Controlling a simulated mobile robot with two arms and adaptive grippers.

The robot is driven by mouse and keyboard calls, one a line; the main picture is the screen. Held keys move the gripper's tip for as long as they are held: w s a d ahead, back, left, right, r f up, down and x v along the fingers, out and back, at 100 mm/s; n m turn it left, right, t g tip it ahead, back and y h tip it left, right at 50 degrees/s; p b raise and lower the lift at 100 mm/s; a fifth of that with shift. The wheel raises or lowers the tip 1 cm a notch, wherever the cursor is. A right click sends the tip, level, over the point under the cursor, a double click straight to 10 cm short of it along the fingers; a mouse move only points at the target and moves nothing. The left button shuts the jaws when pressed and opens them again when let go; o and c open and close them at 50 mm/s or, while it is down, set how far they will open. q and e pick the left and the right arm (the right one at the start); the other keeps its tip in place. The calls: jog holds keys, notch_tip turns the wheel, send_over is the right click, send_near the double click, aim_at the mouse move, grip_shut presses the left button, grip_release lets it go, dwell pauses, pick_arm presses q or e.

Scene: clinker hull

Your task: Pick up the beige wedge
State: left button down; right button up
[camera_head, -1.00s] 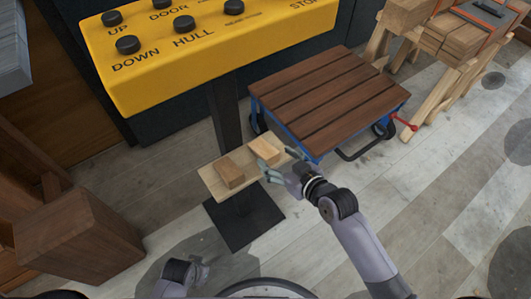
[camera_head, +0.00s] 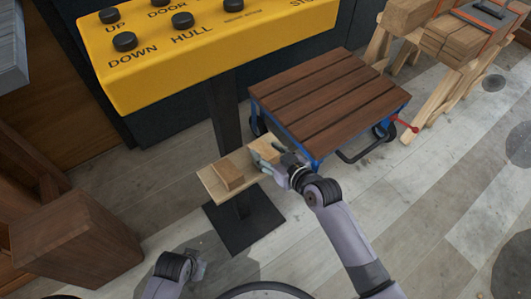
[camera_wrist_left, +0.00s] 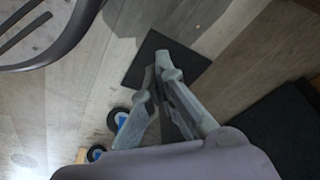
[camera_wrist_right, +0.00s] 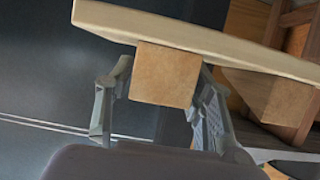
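The beige wedge (camera_head: 264,149) lies on the right end of a small wooden shelf (camera_head: 208,183) fixed to the dark post. My right gripper (camera_head: 264,162) is at the wedge, with its fingers apart. In the right wrist view the wedge (camera_wrist_right: 165,75) sits between the two fingertips (camera_wrist_right: 164,85), one on each side and very near its faces; I cannot tell whether they touch. My left gripper (camera_head: 197,268) is low over the floor, empty, and its fingertips meet in the left wrist view (camera_wrist_left: 163,62).
A browner block (camera_head: 230,175) stands on the shelf left of the wedge. A yellow button panel (camera_head: 205,50) is above. A slatted cart (camera_head: 330,98) stands close on the right, and a wooden post (camera_head: 75,240) on the left. The floor at the lower right is clear.

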jog(key=c, duration=0.8)
jog(key=shift+o, duration=0.2)
jog(key=shift+r, duration=0.2)
